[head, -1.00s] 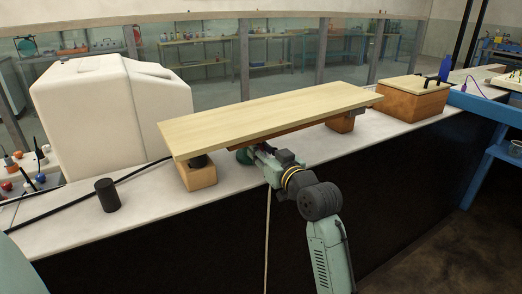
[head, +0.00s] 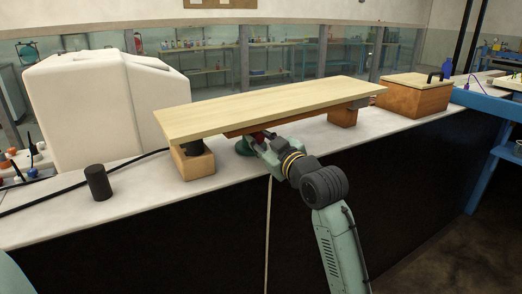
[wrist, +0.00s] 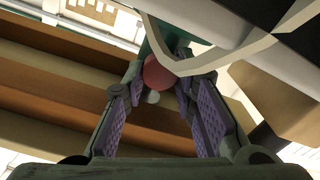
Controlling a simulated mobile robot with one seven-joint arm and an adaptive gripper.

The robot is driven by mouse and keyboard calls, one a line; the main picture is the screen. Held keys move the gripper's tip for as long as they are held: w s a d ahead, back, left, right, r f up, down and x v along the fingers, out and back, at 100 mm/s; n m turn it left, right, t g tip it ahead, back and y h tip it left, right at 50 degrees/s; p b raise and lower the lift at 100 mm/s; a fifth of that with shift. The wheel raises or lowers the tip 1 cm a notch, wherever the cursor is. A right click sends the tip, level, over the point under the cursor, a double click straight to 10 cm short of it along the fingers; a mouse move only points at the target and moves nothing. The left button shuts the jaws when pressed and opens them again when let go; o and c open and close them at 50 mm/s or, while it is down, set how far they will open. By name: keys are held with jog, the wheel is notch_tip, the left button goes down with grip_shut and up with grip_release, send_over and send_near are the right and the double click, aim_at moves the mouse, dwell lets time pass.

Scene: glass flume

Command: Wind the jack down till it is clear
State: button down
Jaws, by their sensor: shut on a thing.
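The jack (head: 244,146) is under the long pale board, its green base on the white bench top. It is mostly hidden by the board and my arm. A round red knob (wrist: 158,73) shows between my fingertips in the wrist view, with green metal just behind it. My gripper (head: 262,140) reaches in under the board's front edge and is shut on the red knob. The board (head: 265,105) lies over a left wooden block (head: 196,166) with a dark round piece on it and a right wooden block (head: 343,117). I cannot tell whether the jack touches the board's underside.
A black cylinder (head: 98,183) stands at the bench's left front. A big white tank (head: 100,105) is behind it, with a black cable between. A lidded wooden box (head: 415,98) stands at the right. The front strip of bench beside the black cylinder is clear.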

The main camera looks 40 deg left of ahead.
jog(key=shift+n+b, duration=0.85)
jog(key=shift+n, duration=0.15)
jog(key=c, duration=1.3)
grip_release()
